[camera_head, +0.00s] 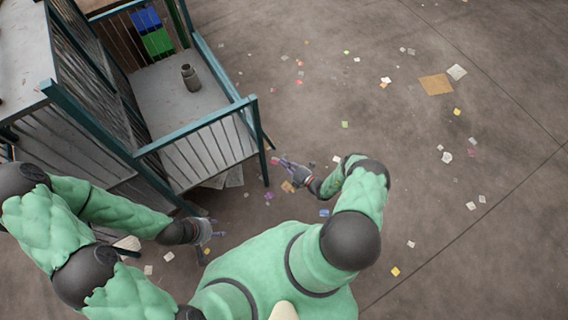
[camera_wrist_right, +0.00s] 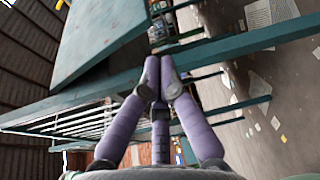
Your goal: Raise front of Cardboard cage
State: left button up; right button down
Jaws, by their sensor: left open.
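A cage with a teal frame and thin bars, taken to be the Cardboard cage, stands at the upper left of the head view. Its low barred front (camera_head: 200,146) has a teal top rail and is up between the posts. My right gripper (camera_head: 284,160) is just right of the front's right corner post. In the right wrist view its purple fingers (camera_wrist_right: 161,68) come together at the tips, with a teal rail (camera_wrist_right: 245,43) behind them; I cannot tell whether they touch it. My left gripper (camera_head: 214,229) is open and empty, low in front of the cage.
A dark canister (camera_head: 190,78) stands on the cage's pale floor, with blue and green pieces (camera_head: 152,32) at the back. Another barred cage side (camera_head: 85,70) adjoins at left. Paper scraps litter the floor; a brown sheet (camera_head: 436,84) lies right. The right side is open floor.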

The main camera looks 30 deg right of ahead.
jog(key=b+x, duration=0.1)
jog(key=x, duration=0.6)
jog(key=shift+b, duration=0.3)
